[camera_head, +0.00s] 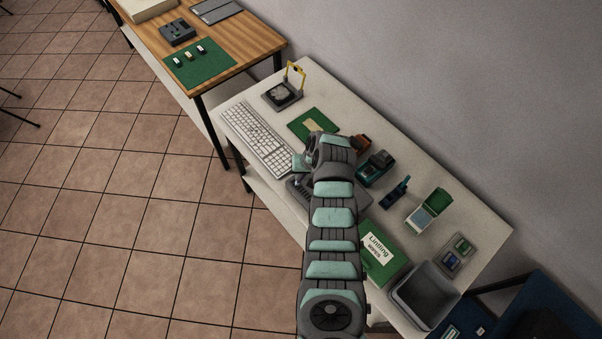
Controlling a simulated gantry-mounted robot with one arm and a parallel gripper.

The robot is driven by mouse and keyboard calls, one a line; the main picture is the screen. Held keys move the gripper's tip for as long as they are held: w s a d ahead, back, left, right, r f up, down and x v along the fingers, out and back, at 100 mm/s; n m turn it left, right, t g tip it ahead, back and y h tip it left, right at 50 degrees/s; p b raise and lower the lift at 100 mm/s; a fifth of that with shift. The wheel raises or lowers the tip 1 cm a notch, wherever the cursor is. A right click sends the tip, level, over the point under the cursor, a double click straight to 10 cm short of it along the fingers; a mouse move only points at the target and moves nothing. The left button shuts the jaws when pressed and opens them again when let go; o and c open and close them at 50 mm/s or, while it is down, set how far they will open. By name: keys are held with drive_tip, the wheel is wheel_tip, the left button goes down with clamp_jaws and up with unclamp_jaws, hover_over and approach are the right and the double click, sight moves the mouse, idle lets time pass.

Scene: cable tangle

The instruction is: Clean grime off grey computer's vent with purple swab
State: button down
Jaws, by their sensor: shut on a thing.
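My gripper (301,164) is small in view at the end of my arm, low over the white bench; its fingertips are hidden. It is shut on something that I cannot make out. No purple swab can be seen. A dark grey slatted thing (299,190) lies under and beside my wrist, partly covered by my arm. It may be the grey computer, but I cannot tell. Its vent and any grime are too small or hidden to make out.
A white keyboard (256,138) lies left of my gripper. A dark stand with a yellow arm (283,95) and a green board (312,124) are behind. A teal device (374,167), green wipes box (384,254) and grey bin (425,295) stand to the right.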

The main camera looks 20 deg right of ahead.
drive_tip(key=shift+s, duration=0.15)
drive_tip(key=shift+s+d+f+p, duration=0.15)
drive_tip(key=shift+s+p, duration=0.2)
drive_tip(key=shift+s, duration=0.25)
drive_tip(key=shift+w+r+p, duration=0.1)
drive_tip(key=shift+r+p, duration=1.75)
drive_tip(key=shift+r, duration=1.65)
